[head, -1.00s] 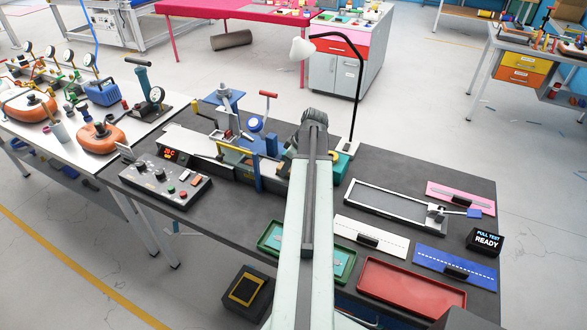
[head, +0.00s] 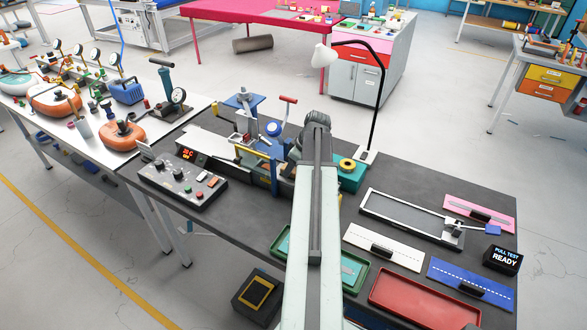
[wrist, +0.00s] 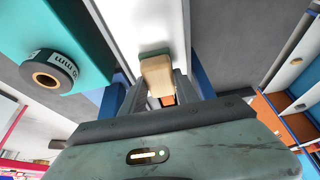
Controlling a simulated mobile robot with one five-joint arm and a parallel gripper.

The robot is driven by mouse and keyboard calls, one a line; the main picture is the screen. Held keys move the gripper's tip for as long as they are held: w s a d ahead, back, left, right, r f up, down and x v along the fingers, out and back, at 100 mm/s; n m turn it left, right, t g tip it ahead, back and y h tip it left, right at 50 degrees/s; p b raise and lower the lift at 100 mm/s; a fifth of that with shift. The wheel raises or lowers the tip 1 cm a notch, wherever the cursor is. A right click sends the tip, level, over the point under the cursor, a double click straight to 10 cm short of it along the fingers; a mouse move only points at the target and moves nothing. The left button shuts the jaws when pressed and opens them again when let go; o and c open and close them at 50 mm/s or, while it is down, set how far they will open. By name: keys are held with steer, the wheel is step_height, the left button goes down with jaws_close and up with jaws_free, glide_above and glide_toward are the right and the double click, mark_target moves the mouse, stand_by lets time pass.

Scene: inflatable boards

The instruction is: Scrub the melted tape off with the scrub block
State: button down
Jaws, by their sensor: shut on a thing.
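In the wrist view my gripper (wrist: 158,88) is shut on the scrub block (wrist: 157,76), a tan block with a green pad at its far end. The pad end is at a long white surface (wrist: 140,25); I cannot tell whether it touches. No melted tape can be made out; the block and fingers cover part of this surface. In the head view my arm hides the gripper and block, over the bench machine with the blue clamp posts (head: 272,165).
A tape roll (wrist: 53,72) sits on a teal box (wrist: 85,25) to the left. A control box (head: 182,183), a lamp (head: 372,110), a metal frame (head: 410,217), a green tray (head: 352,275) and a red tray (head: 420,300) crowd the dark bench.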

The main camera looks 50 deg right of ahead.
steer(key=shift+r+p, duration=3)
steer(key=shift+p, duration=0.05)
step_height(320, 180, up, 3)
steer(key=p, duration=0.3)
steer(key=shift+r, duration=0.1)
